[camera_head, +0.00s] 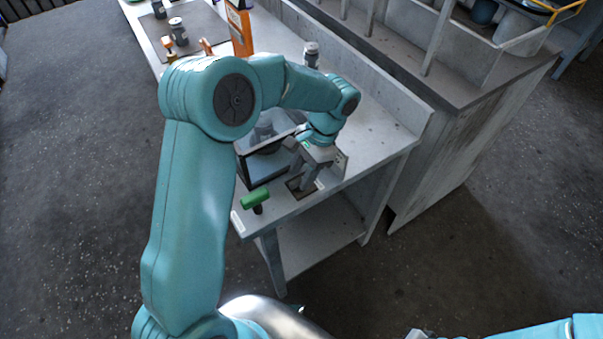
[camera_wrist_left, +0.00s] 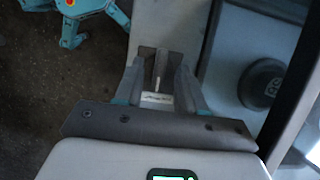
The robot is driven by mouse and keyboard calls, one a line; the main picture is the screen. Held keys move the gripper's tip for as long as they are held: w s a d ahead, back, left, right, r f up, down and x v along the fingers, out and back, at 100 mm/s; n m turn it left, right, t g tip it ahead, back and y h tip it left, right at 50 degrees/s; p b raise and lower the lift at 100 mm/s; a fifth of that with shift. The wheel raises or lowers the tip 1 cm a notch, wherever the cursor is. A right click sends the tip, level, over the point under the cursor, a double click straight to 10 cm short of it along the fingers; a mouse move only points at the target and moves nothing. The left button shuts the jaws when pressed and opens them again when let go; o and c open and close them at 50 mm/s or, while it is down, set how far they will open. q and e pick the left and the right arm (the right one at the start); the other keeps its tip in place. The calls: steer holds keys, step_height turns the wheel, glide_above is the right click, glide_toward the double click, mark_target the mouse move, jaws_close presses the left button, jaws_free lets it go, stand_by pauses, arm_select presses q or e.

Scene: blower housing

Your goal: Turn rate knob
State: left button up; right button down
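My left gripper (camera_head: 306,186) reaches down over the near end of the grey bench, just above a small dark rectangular plate (camera_head: 296,188). In the left wrist view its two fingers (camera_wrist_left: 160,68) stand apart, with a thin upright grey piece (camera_wrist_left: 157,66) between them. I cannot tell whether this piece is the rate knob, or whether the fingers touch it. A dark round weight-like object (camera_wrist_left: 262,82) with pale markings lies to the right, behind a frame edge. Of my right arm, only a teal part and a small grey bit (camera_head: 418,334) show at the bottom edge.
A green T-shaped handle (camera_head: 255,198) stands at the bench's near left corner. A dark-framed glass box (camera_head: 262,165) is left of the gripper. An orange device (camera_head: 240,32) and small grey fittings stand farther back. A raised wall (camera_head: 375,80) lines the bench's right side.

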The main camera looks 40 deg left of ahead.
arm_select(q)
steer(key=shift+f, duration=0.45)
steer(key=shift+s, duration=0.15)
jaws_close()
steer(key=shift+m, duration=0.3)
steer(key=m+y, duration=0.1)
steer(key=m, duration=0.2)
steer(key=shift+r+m+t, duration=0.1)
steer(key=shift+m+t, duration=0.2)
steer(key=m, duration=0.2)
steer(key=m+t+y, duration=0.1)
steer(key=m, duration=0.1)
steer(key=shift+s+d+m+t, duration=0.1)
steer(key=shift+m+t, duration=0.2)
steer(key=shift+m, duration=0.3)
